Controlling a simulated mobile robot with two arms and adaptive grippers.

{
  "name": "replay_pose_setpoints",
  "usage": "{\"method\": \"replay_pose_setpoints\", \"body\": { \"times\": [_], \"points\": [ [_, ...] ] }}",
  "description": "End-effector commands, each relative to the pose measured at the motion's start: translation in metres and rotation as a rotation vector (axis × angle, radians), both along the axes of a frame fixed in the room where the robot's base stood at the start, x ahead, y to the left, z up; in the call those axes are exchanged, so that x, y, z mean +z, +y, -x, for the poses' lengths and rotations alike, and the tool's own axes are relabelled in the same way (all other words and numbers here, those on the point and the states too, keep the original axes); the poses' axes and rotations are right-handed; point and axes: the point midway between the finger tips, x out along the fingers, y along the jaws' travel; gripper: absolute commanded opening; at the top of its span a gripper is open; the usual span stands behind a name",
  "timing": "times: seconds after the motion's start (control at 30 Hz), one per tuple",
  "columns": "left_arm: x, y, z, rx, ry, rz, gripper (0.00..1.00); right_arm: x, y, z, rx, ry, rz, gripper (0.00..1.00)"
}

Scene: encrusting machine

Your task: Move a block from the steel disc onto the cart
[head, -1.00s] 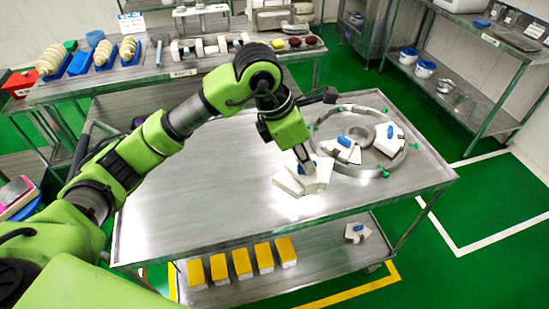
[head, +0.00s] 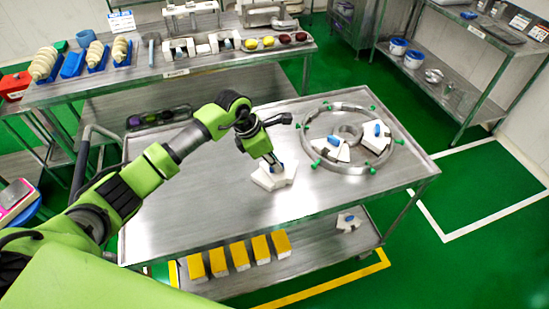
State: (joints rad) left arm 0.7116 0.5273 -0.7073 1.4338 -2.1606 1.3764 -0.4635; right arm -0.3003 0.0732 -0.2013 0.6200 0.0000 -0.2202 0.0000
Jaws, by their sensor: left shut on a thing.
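The steel disc (head: 309,122) is a metal ring with green knobs and a smaller ring inside, on the top of the steel cart (head: 190,215) at the right. Two white blocks with blue pieces, a left one (head: 333,150) and a right one (head: 375,134), sit within it. My left gripper (head: 276,167) points down, shut on a third white block (head: 272,180), left of the disc and clear of it. That block is at or just above the bare cart top; I cannot tell whether it touches. The fingertips partly hide its top. My right gripper is not in view.
The cart's lower shelf holds several yellow-topped white blocks (head: 239,256) and one white block with a blue piece (head: 348,221). The cart top left of the held block is clear. A bench (head: 110,92) with parts stands behind, and a shelf rack (head: 455,90) at right.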

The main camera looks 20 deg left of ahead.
Motion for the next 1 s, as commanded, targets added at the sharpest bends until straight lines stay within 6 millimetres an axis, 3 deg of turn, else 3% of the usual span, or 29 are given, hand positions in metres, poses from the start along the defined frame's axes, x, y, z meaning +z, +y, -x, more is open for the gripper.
{"method": "replay_pose_setpoints", "body": {
  "times": [0.3, 0.33, 0.4, 0.83, 1.0],
  "points": [
    [-0.003, 0.0, -0.001, 0.0, -0.003, 0.0, 0.0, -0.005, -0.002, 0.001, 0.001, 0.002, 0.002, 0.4],
    [-0.003, 0.0, 0.0, 0.0, -0.001, 0.0, 0.16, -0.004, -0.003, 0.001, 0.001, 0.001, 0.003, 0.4],
    [-0.002, 0.0, 0.0, 0.0, 0.0, 0.0, 0.27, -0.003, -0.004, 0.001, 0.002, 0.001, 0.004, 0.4],
    [0.003, 0.002, 0.0, 0.0, -0.003, 0.0, 0.27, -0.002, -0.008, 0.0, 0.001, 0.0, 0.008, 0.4],
    [0.029, 0.012, 0.006, 0.0, -0.007, -0.002, 0.27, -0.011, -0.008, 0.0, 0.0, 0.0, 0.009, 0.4]
  ]
}}
